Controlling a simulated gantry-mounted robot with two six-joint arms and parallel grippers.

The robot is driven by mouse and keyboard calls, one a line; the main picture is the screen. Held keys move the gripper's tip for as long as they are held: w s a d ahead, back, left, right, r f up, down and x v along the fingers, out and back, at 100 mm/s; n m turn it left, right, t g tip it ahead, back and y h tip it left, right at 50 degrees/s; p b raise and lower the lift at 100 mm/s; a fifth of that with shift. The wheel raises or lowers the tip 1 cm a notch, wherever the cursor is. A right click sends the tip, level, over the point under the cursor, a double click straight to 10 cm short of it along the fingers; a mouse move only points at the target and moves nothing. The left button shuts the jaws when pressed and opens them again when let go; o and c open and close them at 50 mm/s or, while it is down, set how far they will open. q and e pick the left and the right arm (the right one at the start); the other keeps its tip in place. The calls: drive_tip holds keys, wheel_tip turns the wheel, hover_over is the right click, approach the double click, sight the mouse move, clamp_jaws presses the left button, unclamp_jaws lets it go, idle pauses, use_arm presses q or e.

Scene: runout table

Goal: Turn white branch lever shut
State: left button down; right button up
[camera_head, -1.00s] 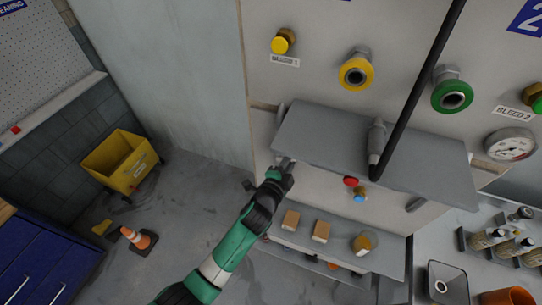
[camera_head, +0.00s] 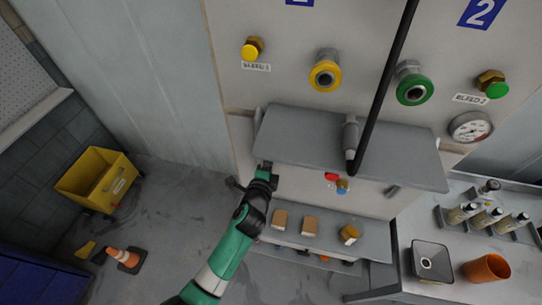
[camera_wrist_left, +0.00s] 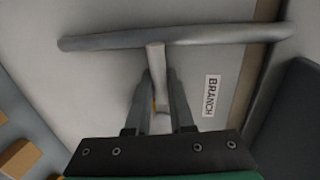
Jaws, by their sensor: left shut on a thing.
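The white branch lever (camera_wrist_left: 156,58) shows in the left wrist view as a pale stem running up between my fingers. It meets a long grey rounded bar (camera_wrist_left: 215,34) that crosses the top of that view. A BRANCH label (camera_wrist_left: 211,96) is on the panel to the right. My left gripper (camera_wrist_left: 159,80) is shut on the lever's stem. In the head view my left gripper (camera_head: 265,170) is at the left end of the grey shelf (camera_head: 290,138), where the lever is too hidden to make out. My right gripper is not in view.
Yellow (camera_head: 325,74) and green (camera_head: 413,89) ringed ports are on the panel above the shelf. A black rod (camera_head: 385,85) crosses in front of it. A lower shelf (camera_head: 370,228) holds small blocks.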

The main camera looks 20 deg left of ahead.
use_arm(q)
drive_tip(key=shift+r, duration=0.15)
drive_tip(key=c, duration=0.8)
unclamp_jaws()
drive_tip(key=shift+s, duration=0.1)
drive_tip(key=shift+s+d, duration=0.1)
drive_tip(key=shift+s, duration=0.2)
drive_tip(key=p+v, duration=0.2)
drive_tip(key=v, duration=0.9)
